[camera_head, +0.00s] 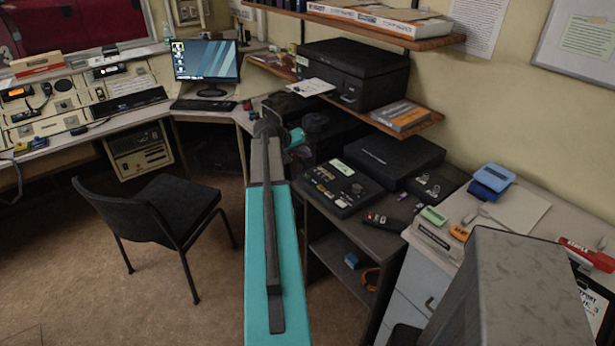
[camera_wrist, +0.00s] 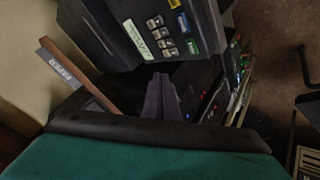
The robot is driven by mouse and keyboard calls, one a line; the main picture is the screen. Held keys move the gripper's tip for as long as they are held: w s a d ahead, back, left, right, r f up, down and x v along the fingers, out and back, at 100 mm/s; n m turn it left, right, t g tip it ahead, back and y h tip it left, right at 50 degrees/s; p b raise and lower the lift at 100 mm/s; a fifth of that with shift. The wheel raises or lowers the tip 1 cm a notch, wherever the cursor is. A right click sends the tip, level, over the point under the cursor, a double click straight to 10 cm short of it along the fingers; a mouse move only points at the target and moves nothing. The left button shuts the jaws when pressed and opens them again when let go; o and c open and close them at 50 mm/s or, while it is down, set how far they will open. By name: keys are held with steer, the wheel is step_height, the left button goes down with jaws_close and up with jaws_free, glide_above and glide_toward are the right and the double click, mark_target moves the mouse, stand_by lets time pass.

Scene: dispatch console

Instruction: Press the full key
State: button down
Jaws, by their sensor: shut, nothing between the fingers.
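A black desk unit with several small keys and a pale label (camera_head: 338,185) sits on the dark side table in the head view. In the wrist view a black key panel (camera_wrist: 135,30) fills the upper middle. It has a pale label, several grey keys, a green key (camera_wrist: 191,46) and a blue key (camera_wrist: 174,3). The lettering is too small to read, so I cannot tell which is the full key. My gripper (camera_wrist: 161,80) is shut and empty, with its fingertips just below the panel's near edge in the picture. In the head view my arm hides its fingertips.
A printer (camera_head: 352,70) stands on a wall shelf above the side table. A flat black box (camera_head: 390,158) and a smaller black unit (camera_head: 430,186) lie beside the key unit. A black chair (camera_head: 175,205) stands on the open floor to the left.

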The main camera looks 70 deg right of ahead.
steer(key=b, duration=0.1)
glide_above(307, 176)
steer(key=f, duration=0.3)
steer(key=a+f, duration=0.1)
steer(key=shift+w+f, duration=0.2)
steer(key=shift+w, duration=0.1)
steer(key=shift+f+b, duration=1)
steer(key=shift+f, duration=0.2)
steer(key=shift+f, duration=0.1)
stand_by(0.7)
steer(key=shift+f+b, duration=0.3)
steer(key=shift+b, duration=0.15)
steer(key=shift+w+f+b, duration=0.1)
steer(key=shift+f+b, duration=0.2)
steer(key=shift+f, duration=0.1)
stand_by(0.8)
steer(key=shift+r, duration=0.8)
stand_by(0.4)
